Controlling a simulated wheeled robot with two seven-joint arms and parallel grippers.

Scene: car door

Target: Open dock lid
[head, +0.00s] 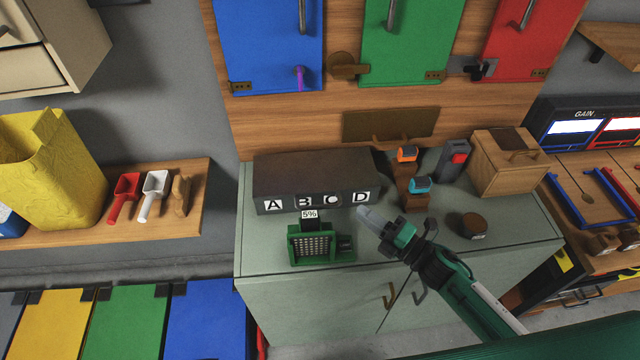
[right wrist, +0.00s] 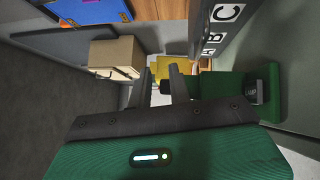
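A long dark box (head: 315,172) labelled A, B, C and D along its front stands on the pale green cabinet top; I take it for the dock. Its top looks closed. My right gripper (head: 366,215) is just in front of the box's right end, by the D label; I cannot tell whether it touches. In the right wrist view, its two fingers (right wrist: 160,85) stand apart with nothing visible between them. The label C face of the box (right wrist: 228,14) shows beside the fingers there. My left gripper is not in view.
A green grille device (head: 312,246) with a "5%" tag stands in front of the box. Small gadgets on wooden stands (head: 412,187), a wooden box (head: 505,162) and a round brown object (head: 474,226) are to the right. The cabinet top's left front is clear.

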